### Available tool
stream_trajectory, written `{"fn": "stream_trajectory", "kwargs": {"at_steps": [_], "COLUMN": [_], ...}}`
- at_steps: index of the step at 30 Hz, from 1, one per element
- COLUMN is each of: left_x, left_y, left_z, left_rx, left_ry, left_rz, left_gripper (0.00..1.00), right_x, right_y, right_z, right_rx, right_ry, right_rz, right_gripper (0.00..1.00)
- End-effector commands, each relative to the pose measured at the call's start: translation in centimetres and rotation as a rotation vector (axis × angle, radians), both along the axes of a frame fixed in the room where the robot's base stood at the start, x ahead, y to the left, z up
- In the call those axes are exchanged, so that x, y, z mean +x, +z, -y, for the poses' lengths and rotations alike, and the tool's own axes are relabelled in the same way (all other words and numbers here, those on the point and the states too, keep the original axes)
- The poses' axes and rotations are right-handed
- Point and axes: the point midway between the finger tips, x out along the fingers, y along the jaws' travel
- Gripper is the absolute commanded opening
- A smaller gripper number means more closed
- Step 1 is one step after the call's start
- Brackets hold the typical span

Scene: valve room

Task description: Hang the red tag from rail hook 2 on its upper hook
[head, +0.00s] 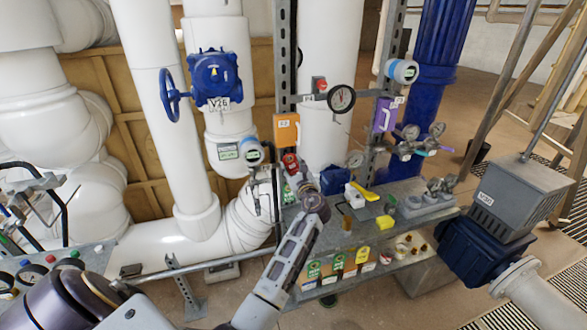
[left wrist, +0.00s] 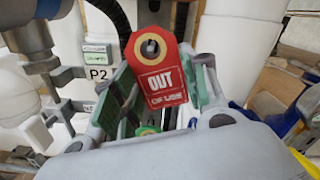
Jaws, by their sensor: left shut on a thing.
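The red tag (left wrist: 165,80) reads "OUT OF USE" and faces the left wrist camera. It is upright, with a round hole at its top; I cannot tell whether a hook passes through the hole. My left gripper (left wrist: 160,105) is shut on the tag, with its green-padded fingers on either side. In the head view the red tag (head: 290,161) shows small above my left gripper (head: 297,181), beside the grey post. The upper hook cannot be made out. My right gripper is not in view.
A P2 label (left wrist: 98,84) and metal fittings stand left of the tag. Green and yellow tags (head: 338,263) hang along the bench front. The bench (head: 400,228) carries a blue box (head: 334,180) and small parts. A blue-wheeled valve (head: 215,78) and white pipes stand behind.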

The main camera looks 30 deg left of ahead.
Motion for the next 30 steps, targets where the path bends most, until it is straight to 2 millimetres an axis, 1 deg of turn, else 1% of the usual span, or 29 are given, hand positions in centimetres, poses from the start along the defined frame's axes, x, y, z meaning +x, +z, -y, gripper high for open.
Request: {"fn": "stream_trajectory", "kwargs": {"at_steps": [14, 30], "left_x": [0.02, 0.59], "left_y": [0.00, 0.01], "left_z": [-0.06, -0.72], "left_rx": [0.000, 0.001], "left_ry": [0.000, 0.000], "left_rz": [0.000, -0.001], "left_gripper": [0.34, 0.34], "right_x": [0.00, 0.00], "right_y": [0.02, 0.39], "right_z": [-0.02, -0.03], "right_rx": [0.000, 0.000], "right_ry": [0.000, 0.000], "right_rz": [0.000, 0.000], "right_gripper": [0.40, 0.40]}}
